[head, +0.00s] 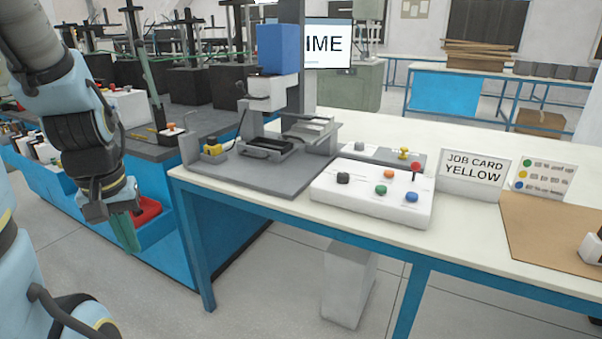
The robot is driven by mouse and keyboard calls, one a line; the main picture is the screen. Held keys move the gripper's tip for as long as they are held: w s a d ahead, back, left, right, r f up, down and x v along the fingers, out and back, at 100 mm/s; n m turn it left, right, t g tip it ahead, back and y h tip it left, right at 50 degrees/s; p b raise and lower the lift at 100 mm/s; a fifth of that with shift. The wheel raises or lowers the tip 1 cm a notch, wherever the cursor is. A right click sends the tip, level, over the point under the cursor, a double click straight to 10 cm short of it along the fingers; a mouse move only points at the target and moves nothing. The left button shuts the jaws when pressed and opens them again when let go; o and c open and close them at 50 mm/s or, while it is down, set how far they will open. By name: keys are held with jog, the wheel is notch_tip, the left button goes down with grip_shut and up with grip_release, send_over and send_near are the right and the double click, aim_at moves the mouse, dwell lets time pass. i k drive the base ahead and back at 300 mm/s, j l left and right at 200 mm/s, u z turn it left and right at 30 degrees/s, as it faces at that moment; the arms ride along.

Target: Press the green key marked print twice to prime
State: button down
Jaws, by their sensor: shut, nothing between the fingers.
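A green key (380,189) sits on top of the white control box (340,198) on the bench. Any marking on it is too small to read. An orange button (389,174), a blue button (411,197), a black knob (343,178) and a red-topped lever (415,170) share the box. My gripper (129,240) hangs at the left, pointing down, shut and empty. It is well left of the bench and apart from the box.
A press machine with a blue head (277,48) stands on a grey plate left of the box. A screen (328,44) behind it shows "IME", partly hidden. A card reading "JOB CARD YELLOW" (473,176) stands right of the box, beside a brown mat (545,232). The bench front is clear.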

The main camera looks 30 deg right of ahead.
aim_at(382, 189)
jog(key=u, duration=0.7)
jog(key=k+l, duration=0.25)
jog(key=l, duration=0.15)
jog(key=k+l, duration=0.25)
jog(key=l, duration=0.2)
jog(key=k+l, duration=0.3)
jog(key=l, duration=0.1)
